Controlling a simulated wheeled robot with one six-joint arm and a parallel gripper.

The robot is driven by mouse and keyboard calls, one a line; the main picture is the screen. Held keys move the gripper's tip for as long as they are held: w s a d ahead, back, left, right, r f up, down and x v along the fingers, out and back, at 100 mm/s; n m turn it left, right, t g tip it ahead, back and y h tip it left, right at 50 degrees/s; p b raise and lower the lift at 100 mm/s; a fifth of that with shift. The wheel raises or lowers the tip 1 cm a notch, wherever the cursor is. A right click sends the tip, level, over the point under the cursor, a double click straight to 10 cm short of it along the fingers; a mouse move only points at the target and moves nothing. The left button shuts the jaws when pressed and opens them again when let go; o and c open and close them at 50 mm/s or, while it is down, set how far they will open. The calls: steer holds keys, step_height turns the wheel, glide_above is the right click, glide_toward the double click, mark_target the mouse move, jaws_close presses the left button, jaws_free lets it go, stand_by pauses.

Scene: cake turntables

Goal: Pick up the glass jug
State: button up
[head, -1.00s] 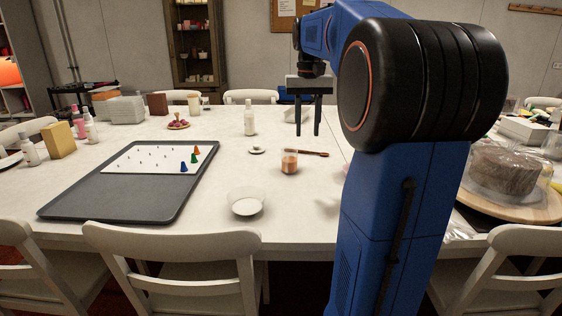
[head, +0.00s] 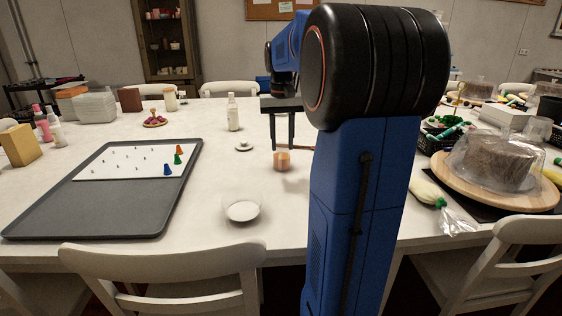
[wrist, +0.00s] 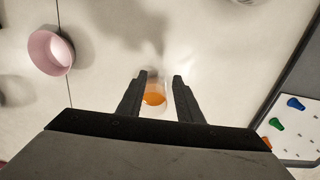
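The glass jug (head: 282,163) is a small clear vessel with orange contents, standing on the white table right of the middle in the head view. In the wrist view the jug (wrist: 154,96) shows between and below my two black fingers. My gripper (head: 282,148) points down with its fingers apart, its tips at about the jug's top in the head view. In the wrist view my gripper (wrist: 160,77) is open, with no finger clearly touching the jug. The jug's exact depth below the tips is hard to tell.
A white bottle (head: 232,112) and a small white dish (head: 244,146) stand behind-left. A grey tray (head: 100,215) lies left. A pink cup (wrist: 40,55) shows in the wrist view. A domed cake (head: 495,160) stands right.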

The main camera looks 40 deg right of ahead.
mark_target(280, 158)
steer(key=shift+w+a+f, duration=0.1)
steer(key=shift+f, duration=1.95)
steer(key=shift+w+a+f, duration=0.1)
steer(key=shift+f, duration=1.9)
jaws_close()
